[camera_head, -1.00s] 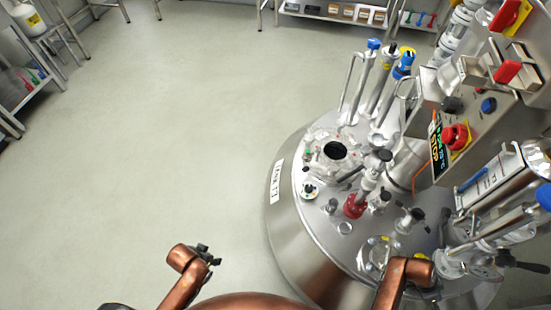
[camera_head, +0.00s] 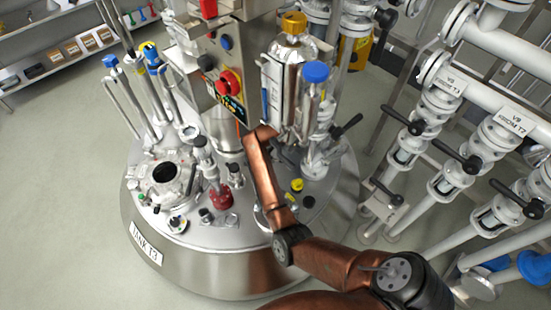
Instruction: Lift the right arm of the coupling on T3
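Tank T3 (camera_head: 190,272) is a round steel vessel with a label on its front side. On the right part of its lid, a pipe fitting (camera_head: 315,158) stands with a black lever (camera_head: 347,125) pointing up and right. I cannot tell whether this is the coupling, and no separate right coupling arm is clear. My copper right arm reaches over the front of the lid, its bend below the steel cylinder (camera_head: 285,85). My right gripper does not show, nor does my left.
A control box with a red button (camera_head: 229,83) stands over the lid. Blue-capped tubes (camera_head: 115,75) rise at its left. White pipes and valves with black handles (camera_head: 458,157) crowd the right. Floor (camera_head: 60,200) at the left is clear.

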